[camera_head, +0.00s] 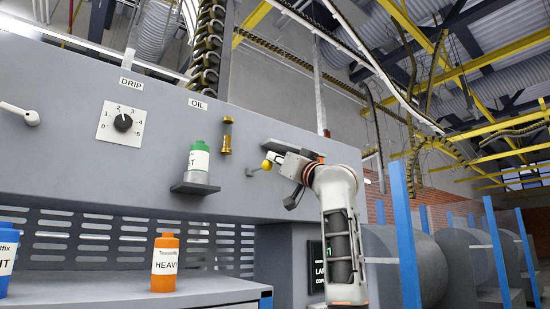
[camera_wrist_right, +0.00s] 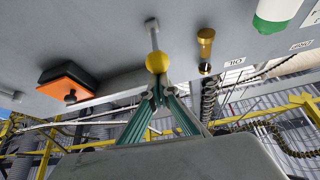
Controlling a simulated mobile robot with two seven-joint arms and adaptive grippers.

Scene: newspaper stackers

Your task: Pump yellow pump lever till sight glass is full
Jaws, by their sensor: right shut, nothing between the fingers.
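The yellow pump lever is a grey rod with a yellow ball knob (camera_head: 266,165) on the grey panel, right of the OIL label. In the right wrist view the yellow knob (camera_wrist_right: 157,61) is just beyond the fingertips. My right gripper (camera_head: 275,157) is at the knob; its green-grey fingers (camera_wrist_right: 160,88) are shut with nothing between them. I cannot tell whether the tips touch the knob. A brass sight glass (camera_head: 227,136) is on the panel left of the lever, also in the wrist view (camera_wrist_right: 205,46); its fill level is too small to read. My left gripper is out of view.
A green-capped white bottle (camera_head: 199,160) stands on a small shelf (camera_head: 195,188). The DRIP dial (camera_head: 123,122) is further left. An orange bottle (camera_head: 165,264) and a blue container (camera_head: 8,262) stand below. An orange-and-black box (camera_wrist_right: 68,85) is beside the lever in the wrist view.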

